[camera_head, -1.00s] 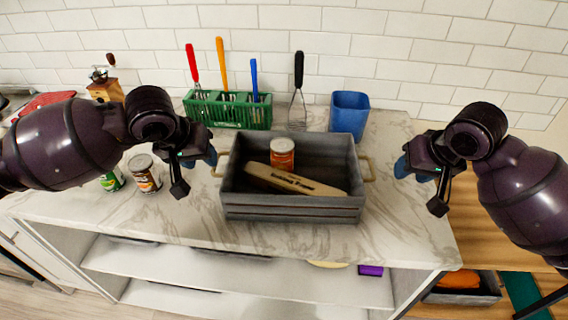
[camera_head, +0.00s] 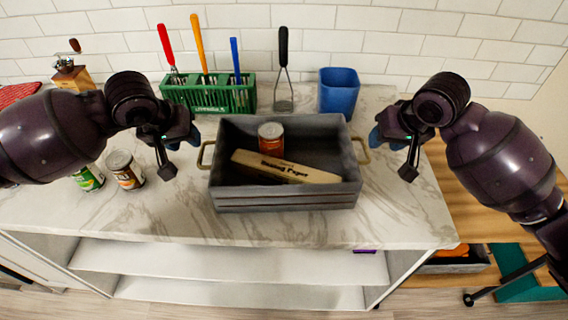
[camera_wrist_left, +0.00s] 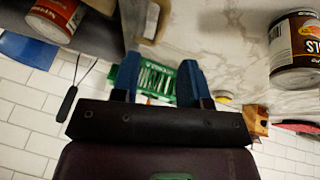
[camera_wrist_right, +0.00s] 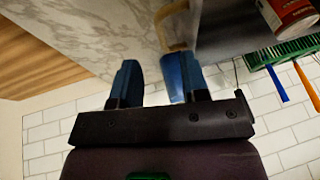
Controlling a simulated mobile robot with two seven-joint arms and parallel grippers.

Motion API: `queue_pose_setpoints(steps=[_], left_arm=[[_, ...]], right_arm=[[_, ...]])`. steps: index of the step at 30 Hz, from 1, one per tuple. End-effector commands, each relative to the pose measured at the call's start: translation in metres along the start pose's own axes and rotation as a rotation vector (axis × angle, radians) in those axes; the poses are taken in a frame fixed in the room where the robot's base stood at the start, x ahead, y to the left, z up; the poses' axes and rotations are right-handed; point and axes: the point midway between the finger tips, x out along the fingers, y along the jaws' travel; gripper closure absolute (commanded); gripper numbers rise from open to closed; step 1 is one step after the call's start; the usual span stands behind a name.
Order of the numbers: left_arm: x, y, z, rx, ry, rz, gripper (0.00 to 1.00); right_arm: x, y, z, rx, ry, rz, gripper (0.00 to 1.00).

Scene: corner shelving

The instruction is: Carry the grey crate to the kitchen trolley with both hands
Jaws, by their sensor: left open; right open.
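The grey crate (camera_head: 285,197) stands on the marble counter in the head view, with a tan handle on each short side. It holds a can with an orange-red label (camera_head: 271,138) and a long baking paper box (camera_head: 285,168) lying at a slant. My left gripper (camera_head: 183,140) is open and empty, just left of the left handle (camera_head: 205,155). My right gripper (camera_head: 390,140) is open and empty, just right of the right handle (camera_head: 361,151). The wrist views show blue fingers apart, the left pair (camera_wrist_left: 157,80) and the right pair (camera_wrist_right: 152,80). The kitchen trolley cannot be identified for certain.
A green utensil rack (camera_head: 210,97) and a blue cup (camera_head: 338,92) stand behind the crate. Two cans, one with a brown label (camera_head: 126,172), stand at the left. The marble counter (camera_head: 300,229) is clear in front. A wooden surface (camera_head: 470,175) lies at the right.

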Motion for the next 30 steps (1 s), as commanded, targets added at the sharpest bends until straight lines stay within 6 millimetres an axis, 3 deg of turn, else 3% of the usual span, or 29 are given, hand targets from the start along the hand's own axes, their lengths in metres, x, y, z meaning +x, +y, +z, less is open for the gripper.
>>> queue_pose_setpoints(steps=[9, 15, 30], left_arm=[[0.051, 0.001, 0.001, -0.001, -0.002, 0.001, 0.59], [0.074, 0.001, 0.000, -0.001, -0.001, 0.001, 0.59], [0.086, 0.000, 0.000, 0.001, 0.001, 0.000, 0.59]], right_arm=[[0.051, -0.001, 0.001, 0.002, -0.003, -0.001, 0.59], [0.074, -0.001, 0.000, 0.001, -0.002, -0.001, 0.59], [0.085, 0.000, 0.000, 0.000, 0.000, 0.000, 0.59]])
